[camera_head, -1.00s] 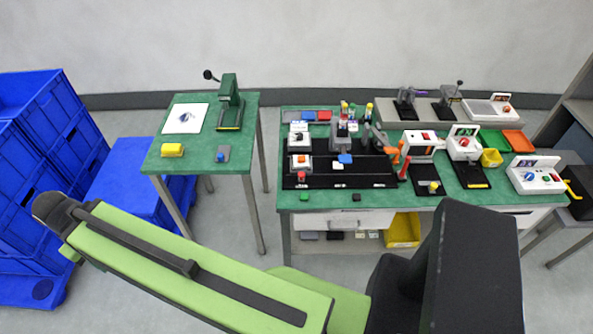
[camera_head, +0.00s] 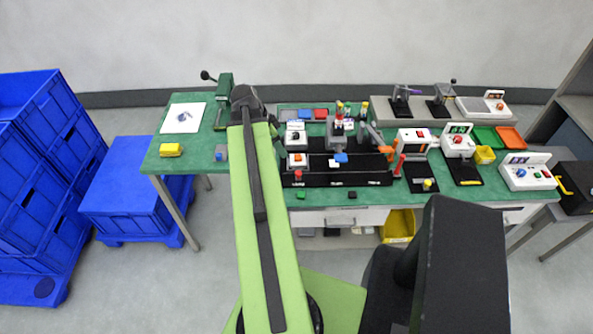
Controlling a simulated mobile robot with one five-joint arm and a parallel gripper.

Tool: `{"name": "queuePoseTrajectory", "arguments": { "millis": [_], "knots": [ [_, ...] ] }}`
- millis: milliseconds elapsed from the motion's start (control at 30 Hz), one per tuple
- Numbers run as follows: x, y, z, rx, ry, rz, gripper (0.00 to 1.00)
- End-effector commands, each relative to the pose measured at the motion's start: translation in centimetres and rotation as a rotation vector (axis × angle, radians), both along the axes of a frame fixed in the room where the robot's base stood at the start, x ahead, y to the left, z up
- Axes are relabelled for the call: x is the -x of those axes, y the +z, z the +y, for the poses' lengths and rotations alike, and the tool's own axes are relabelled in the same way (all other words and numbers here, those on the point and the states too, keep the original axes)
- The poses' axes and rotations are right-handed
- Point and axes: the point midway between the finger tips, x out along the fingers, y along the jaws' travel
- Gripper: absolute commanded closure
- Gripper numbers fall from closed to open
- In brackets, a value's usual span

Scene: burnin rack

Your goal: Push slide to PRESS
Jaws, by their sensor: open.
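A black slide track (camera_head: 350,179) lies along the front of the right green bench, with small white labels on its front edge that are too small to read surely. I cannot tell which piece is the slide. My green arm crosses the left side of the right bench. My gripper's jaws do not show.
A left green table (camera_head: 185,144) carries a yellow block (camera_head: 171,150) and a green press (camera_head: 223,98). Blue crates (camera_head: 35,190) stand at far left.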

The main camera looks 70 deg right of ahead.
Motion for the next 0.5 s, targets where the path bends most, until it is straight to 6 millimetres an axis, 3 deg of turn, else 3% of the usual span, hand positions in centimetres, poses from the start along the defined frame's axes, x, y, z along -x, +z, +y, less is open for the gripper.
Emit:
{"name": "queuePoseTrajectory", "arguments": {
  "millis": [167, 500],
  "knots": [
    [0.2, -1.0, -0.2, 0.001, -0.003, -0.001, 0.53],
    [2.1, -8.2, -2.0, 0.001, -0.002, -0.001, 0.53]
  ]
}}
